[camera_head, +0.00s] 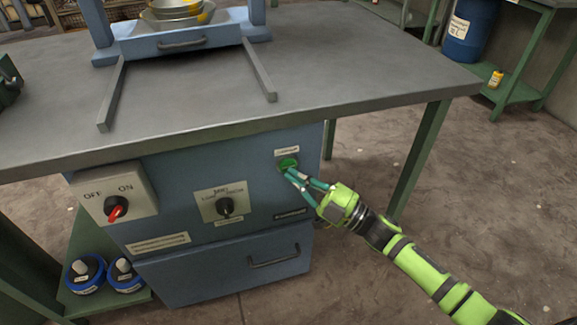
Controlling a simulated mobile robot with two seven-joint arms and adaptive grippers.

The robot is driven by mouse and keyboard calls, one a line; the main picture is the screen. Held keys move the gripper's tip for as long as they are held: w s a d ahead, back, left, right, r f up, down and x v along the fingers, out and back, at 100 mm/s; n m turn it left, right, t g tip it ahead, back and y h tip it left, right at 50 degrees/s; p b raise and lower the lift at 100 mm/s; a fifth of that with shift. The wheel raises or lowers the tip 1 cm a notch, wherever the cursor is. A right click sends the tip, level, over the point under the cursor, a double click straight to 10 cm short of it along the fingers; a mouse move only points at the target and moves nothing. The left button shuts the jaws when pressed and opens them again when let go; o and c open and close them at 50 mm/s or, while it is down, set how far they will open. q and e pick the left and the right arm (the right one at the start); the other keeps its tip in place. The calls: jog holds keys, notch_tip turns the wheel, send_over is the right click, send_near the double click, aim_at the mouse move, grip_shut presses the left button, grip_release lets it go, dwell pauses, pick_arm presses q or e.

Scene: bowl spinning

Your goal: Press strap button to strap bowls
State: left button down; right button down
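A round green button (288,163) sits on the blue front panel of the machine (262,165), at its upper right, under a small white label. My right gripper (291,173) comes in from the lower right. Its teal fingers converge to a point, look shut and empty, and their tips are at the button's lower edge. I cannot tell whether they touch it. A stack of metal bowls (176,12) with yellow marks stands at the top, on the blue strapping frame (180,42), cut by the picture edge. My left gripper is not in view.
The panel also carries a red OFF/ON switch (115,208), a black knob (225,207) and a drawer (235,265) below. The grey tabletop (340,65) overhangs the panel. A green table leg (418,160) stands right of my gripper. A blue barrel (470,28) is farther back.

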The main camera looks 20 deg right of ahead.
jog(key=shift+w, duration=0.65)
dwell(0.6)
jog(key=shift+s, duration=0.15)
jog(key=shift+s+p, duration=0.45)
jog(key=shift+s, duration=0.3)
jog(key=s+p, duration=0.2)
jog(key=s, duration=0.3)
jog(key=shift+d+p, duration=0.1)
jog(key=shift+p, duration=0.25)
dwell(0.6)
